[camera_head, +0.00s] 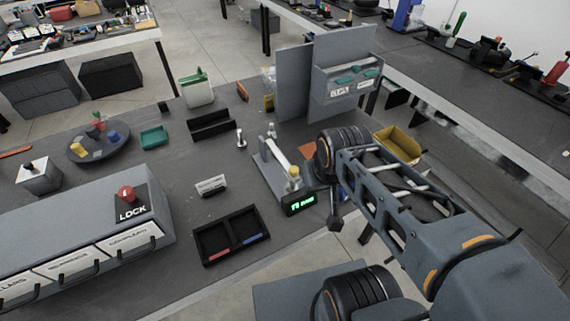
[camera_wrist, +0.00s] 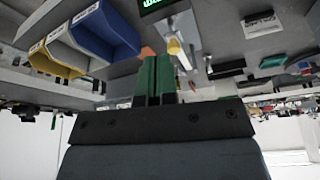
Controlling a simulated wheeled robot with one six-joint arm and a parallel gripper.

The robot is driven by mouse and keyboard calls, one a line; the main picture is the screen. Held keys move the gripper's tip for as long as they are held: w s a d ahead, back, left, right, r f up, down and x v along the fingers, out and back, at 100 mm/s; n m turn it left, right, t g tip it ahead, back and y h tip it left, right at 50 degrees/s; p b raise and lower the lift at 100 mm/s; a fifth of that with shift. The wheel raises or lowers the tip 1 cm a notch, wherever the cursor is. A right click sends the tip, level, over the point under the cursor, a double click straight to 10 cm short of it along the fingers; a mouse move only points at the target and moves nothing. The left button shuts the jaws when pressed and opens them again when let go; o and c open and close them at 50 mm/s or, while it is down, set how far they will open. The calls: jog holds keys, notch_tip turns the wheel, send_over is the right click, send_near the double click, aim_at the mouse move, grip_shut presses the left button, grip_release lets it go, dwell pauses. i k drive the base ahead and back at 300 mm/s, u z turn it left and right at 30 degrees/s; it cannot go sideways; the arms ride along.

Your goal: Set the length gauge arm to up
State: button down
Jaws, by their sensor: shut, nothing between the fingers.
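The length gauge stands on a grey base plate (camera_head: 263,176) near the table's front edge. Its pale arm (camera_head: 280,153) runs from a post at the back toward a yellow end (camera_head: 294,172); I cannot tell its exact tilt. A small green-lit display (camera_head: 300,203) sits in front of it, its digits too small to read surely. In the wrist view the yellow end (camera_wrist: 174,46) is just right of my gripper (camera_wrist: 155,58). Its dark green fingers are shut and empty; contact with the arm cannot be told. The head view hides the fingers behind my wrist.
A grey panel with a labelled bin (camera_head: 349,80) stands behind the gauge. A yellow bin (camera_head: 398,145) lies right of it. A black two-part tray (camera_head: 230,236) and a small sign (camera_head: 210,186) stand left. A drawer unit with a red LOCK knob (camera_head: 126,193) is farther left.

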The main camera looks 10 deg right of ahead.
aim_at(291, 173)
jog(key=u, duration=2.3)
jog(key=k, duration=0.55)
jog(key=z, duration=1.4)
jog(key=i, duration=0.45)
